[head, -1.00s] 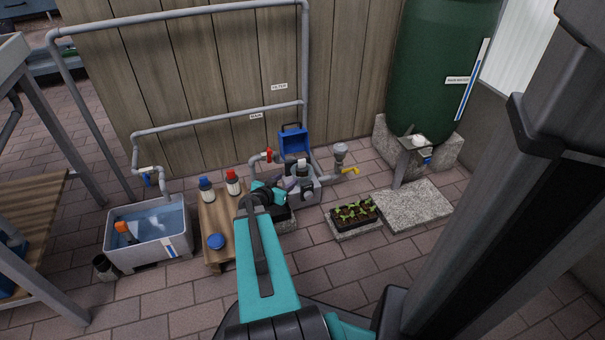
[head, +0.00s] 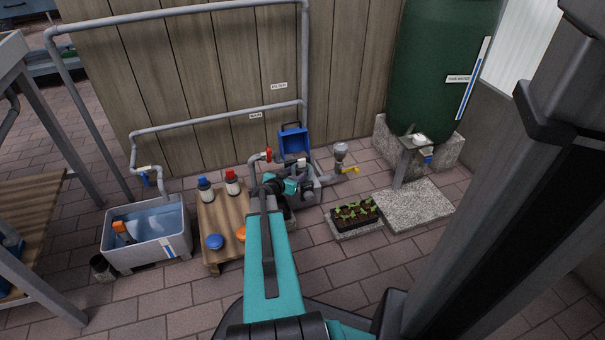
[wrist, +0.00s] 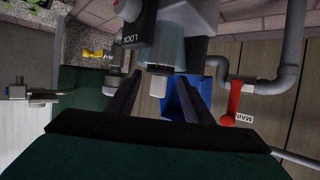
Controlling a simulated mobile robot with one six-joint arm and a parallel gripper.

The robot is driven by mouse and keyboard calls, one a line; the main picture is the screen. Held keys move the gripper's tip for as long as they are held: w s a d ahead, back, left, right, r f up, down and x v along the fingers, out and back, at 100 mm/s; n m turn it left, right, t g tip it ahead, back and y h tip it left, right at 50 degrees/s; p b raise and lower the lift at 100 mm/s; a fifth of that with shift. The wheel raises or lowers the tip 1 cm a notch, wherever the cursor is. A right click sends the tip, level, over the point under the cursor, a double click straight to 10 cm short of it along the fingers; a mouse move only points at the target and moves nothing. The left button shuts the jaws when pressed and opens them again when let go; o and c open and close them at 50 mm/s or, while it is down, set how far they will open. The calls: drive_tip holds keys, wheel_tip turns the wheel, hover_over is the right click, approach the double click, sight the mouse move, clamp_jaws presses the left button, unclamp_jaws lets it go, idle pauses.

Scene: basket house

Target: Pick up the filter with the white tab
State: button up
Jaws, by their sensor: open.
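In the wrist view, a small white tab (wrist: 157,84) sticks out below a clear, cylindrical filter body (wrist: 158,52). The body is seated in a grey housing marked LOCK (wrist: 136,32). My gripper (wrist: 163,82) is open, with one dark finger on each side of the tab. I cannot tell whether either finger touches it. In the head view, the white-topped filter (head: 301,162) stands at the grey pump unit, just in front of the open blue box (head: 294,142). My teal wrist reaches in close to it, and my fingers are mostly hidden there.
A red-handled valve (head: 267,155) and grey pipe lie left of the unit; a yellow-handled valve (head: 350,170) is at right. A wooden stand (head: 222,215) holds two bottles. A seedling tray (head: 355,213) sits at right.

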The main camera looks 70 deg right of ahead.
sight(300, 168)
idle(0.3)
drive_tip(key=shift+b+x, duration=0.85)
drive_tip(key=shift+x, duration=1.75)
drive_tip(key=shift+w+r, duration=0.1)
drive_tip(key=shift+c, duration=0.4)
drive_tip(key=c, duration=0.6)
drive_tip(key=shift+c, duration=0.2)
wheel_tip(300, 168, up, 10)
drive_tip(key=p, duration=0.4)
